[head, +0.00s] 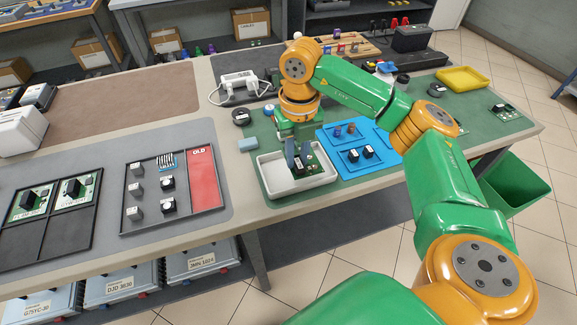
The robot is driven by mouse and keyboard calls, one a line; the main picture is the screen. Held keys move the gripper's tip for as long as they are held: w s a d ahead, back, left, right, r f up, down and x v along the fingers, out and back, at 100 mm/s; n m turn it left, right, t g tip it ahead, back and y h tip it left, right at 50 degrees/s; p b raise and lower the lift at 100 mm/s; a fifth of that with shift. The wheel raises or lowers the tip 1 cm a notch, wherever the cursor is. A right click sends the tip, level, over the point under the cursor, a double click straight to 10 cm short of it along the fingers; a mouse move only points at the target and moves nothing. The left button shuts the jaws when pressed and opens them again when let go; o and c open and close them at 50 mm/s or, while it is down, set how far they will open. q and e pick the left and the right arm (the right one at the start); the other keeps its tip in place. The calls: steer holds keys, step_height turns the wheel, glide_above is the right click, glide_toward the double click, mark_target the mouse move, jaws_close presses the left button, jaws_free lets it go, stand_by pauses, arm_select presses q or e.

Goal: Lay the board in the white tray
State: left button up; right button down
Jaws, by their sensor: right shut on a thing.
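The white tray (283,187) stands on the green mat near the table's front edge. My right gripper (298,163) points down over the tray, its dark fingers shut on a small board. The board (312,168), green with dark parts, shows at the fingertips inside the tray's outline. The fingers hide part of it, and I cannot tell whether it touches the tray floor. My left gripper is not in view.
A blue tray (374,170) with small parts stands right beside the white tray. A dark tray marked OLD (133,218) and a board holder (40,240) lie to the left. A yellow tray (463,80) and another board (502,113) are at the right.

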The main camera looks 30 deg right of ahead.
mark_target(291, 177)
steer(key=f, duration=0.1)
steer(key=w+f, duration=0.1)
steer(key=f, duration=0.1)
steer(key=f+p, duration=0.1)
steer(key=f, duration=0.1)
steer(key=shift+w+a, duration=0.1)
steer(key=shift+w, duration=0.25)
steer(key=shift+f, duration=0.35)
steer(key=c, duration=0.7)
jaws_free()
steer(key=shift+c, duration=0.2)
steer(key=shift+r, duration=0.2)
step_height(291, 177, up, 12)
